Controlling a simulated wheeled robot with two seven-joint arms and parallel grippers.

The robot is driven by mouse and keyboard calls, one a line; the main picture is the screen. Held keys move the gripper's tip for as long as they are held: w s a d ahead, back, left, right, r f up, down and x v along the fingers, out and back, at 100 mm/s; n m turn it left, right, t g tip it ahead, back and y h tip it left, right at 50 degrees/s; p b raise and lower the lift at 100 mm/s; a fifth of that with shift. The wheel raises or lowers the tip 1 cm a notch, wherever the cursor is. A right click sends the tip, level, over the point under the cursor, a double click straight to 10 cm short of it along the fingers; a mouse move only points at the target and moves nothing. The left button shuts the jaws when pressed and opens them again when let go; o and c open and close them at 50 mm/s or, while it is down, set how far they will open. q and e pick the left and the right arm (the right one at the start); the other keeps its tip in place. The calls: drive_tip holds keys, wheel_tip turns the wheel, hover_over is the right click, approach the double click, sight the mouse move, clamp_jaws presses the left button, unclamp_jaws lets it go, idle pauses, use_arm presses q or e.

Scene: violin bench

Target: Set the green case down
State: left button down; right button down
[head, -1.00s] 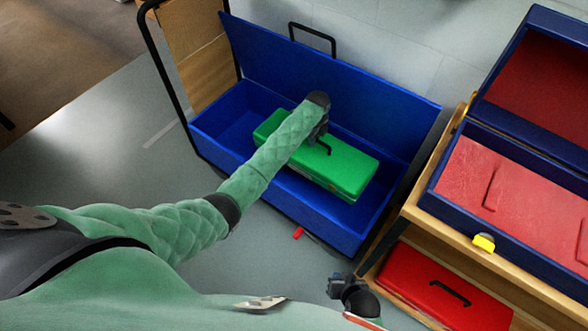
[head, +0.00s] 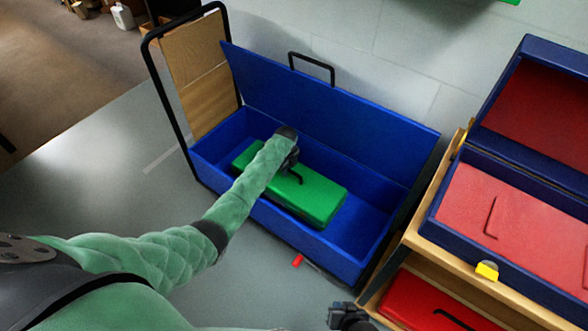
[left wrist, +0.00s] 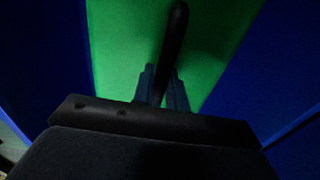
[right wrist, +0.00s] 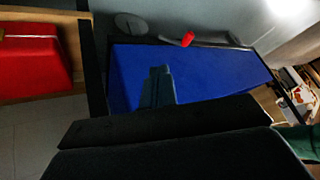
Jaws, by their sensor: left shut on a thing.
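The green case (head: 315,203) is inside the open blue box (head: 345,258), left of its middle, lying roughly level along the box. My left gripper (head: 293,166) is shut on the black handle on top of the case. In the left wrist view the dark handle (left wrist: 175,45) passes between the fingers (left wrist: 163,88), with the green top behind it. I cannot tell whether the case touches the box floor. My right gripper (head: 347,316) is low at the bottom of the head view, outside the box; its fingers (right wrist: 158,85) look together and empty.
The blue lid (head: 330,100) stands raised at the back. A black-framed wooden panel (head: 193,75) stands at the left. At the right, a wooden shelf holds an open dark blue case with red lining (head: 505,200) and a red case (head: 425,305) below. A small red piece (head: 297,261) is near the box front.

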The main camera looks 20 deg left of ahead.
sight(287, 178)
use_arm(q)
drive_tip(key=shift+a+f, duration=0.15)
drive_tip(key=shift+f, duration=1.8)
use_arm(e)
drive_tip(key=shift+s+f, duration=0.1)
drive_tip(key=shift+f, duration=0.6)
use_arm(q)
drive_tip(key=c, duration=1.4)
unclamp_jaws()
drive_tip(key=shift+f, duration=0.15)
use_arm(e)
drive_tip(key=shift+f, duration=0.15)
